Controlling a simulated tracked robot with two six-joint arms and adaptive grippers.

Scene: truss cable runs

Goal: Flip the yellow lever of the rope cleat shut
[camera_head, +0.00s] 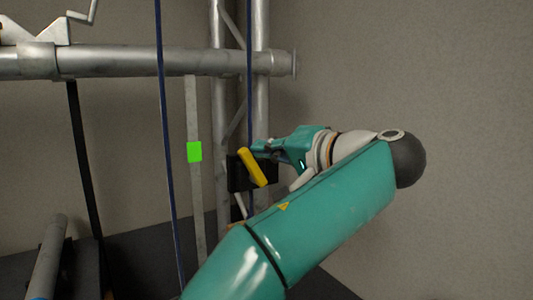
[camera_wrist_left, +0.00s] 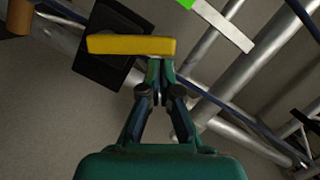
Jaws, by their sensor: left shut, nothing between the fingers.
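The rope cleat is a black block (camera_head: 236,176) at the truss tower, with a yellow lever (camera_head: 252,168) on its near side. In the head view the lever slants from upper left to lower right. My left gripper (camera_head: 261,148) is at the lever's upper right, its fingers closed and empty. In the left wrist view the fingertips (camera_wrist_left: 160,66) are at the edge of the yellow lever (camera_wrist_left: 125,45), near its right end; I cannot tell whether they touch. The black block (camera_wrist_left: 98,72) shows behind the lever. My right gripper is not in view.
A dark blue rope (camera_head: 249,70) runs down to the cleat, and another blue rope (camera_head: 166,130) hangs further left. A grey strap (camera_head: 196,215) with a bright green patch (camera_head: 194,152) hangs between them. A horizontal truss tube (camera_head: 130,62) crosses above. The right side is bare wall.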

